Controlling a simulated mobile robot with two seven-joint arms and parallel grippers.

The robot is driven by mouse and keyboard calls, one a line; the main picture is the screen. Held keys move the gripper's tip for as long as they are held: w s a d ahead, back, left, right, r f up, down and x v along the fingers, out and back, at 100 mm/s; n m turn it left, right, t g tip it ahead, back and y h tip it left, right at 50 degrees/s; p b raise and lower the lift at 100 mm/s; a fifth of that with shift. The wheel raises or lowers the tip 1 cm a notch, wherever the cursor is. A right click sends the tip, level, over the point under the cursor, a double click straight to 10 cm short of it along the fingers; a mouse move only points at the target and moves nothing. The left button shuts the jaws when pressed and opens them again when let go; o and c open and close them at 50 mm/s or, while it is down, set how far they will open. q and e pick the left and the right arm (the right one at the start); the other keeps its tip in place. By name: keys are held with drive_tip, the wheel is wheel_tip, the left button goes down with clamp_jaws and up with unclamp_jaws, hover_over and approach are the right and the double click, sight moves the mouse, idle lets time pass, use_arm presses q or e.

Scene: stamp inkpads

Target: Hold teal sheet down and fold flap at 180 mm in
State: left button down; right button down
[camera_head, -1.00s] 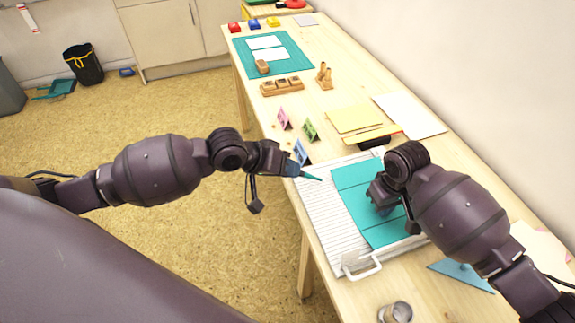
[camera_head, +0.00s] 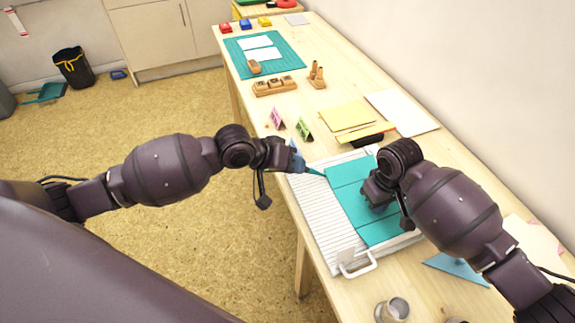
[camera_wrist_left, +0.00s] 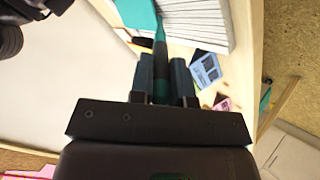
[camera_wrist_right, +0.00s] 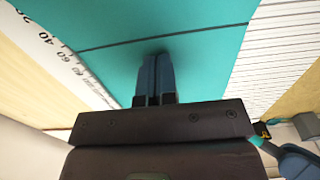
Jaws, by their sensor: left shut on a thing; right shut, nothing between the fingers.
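The teal sheet (camera_head: 376,225) lies flat on a white ridged board (camera_head: 325,222), with dark crease lines across it. My left gripper (camera_head: 299,164) is shut on a slim pointed teal tool (camera_head: 315,172). The tool's tip is at or just above the sheet's upper left edge; contact is unclear. The tool also shows between the fingers in the left wrist view (camera_wrist_left: 160,50). My right gripper (camera_wrist_right: 156,62) is shut and empty, its fingertips down at the sheet beside a crease line. In the head view the right wrist hides part of the sheet.
A white handle (camera_head: 358,266) sticks out at the board's near end. A metal cup (camera_head: 392,310) and a blue triangular piece (camera_head: 458,270) are nearby. A printed scale (camera_wrist_right: 75,70) runs along the sheet.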

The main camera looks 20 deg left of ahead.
use_arm(q)
drive_tip(key=shift+w+d, duration=0.9)
drive_tip(key=shift+d+r, duration=0.1)
drive_tip(key=shift+r, duration=0.3)
drive_tip(key=shift+s, duration=0.1)
idle(0.5)
drive_tip(key=shift+s+d+r, duration=0.15)
drive_tip(key=shift+d+r, duration=0.05)
drive_tip(key=shift+r, duration=0.25)
drive_tip(key=shift+s+d+r, duration=0.1)
idle(0.4)
drive_tip(key=shift+s+d+r, duration=0.15)
drive_tip(key=shift+r, duration=0.1)
idle(0.5)
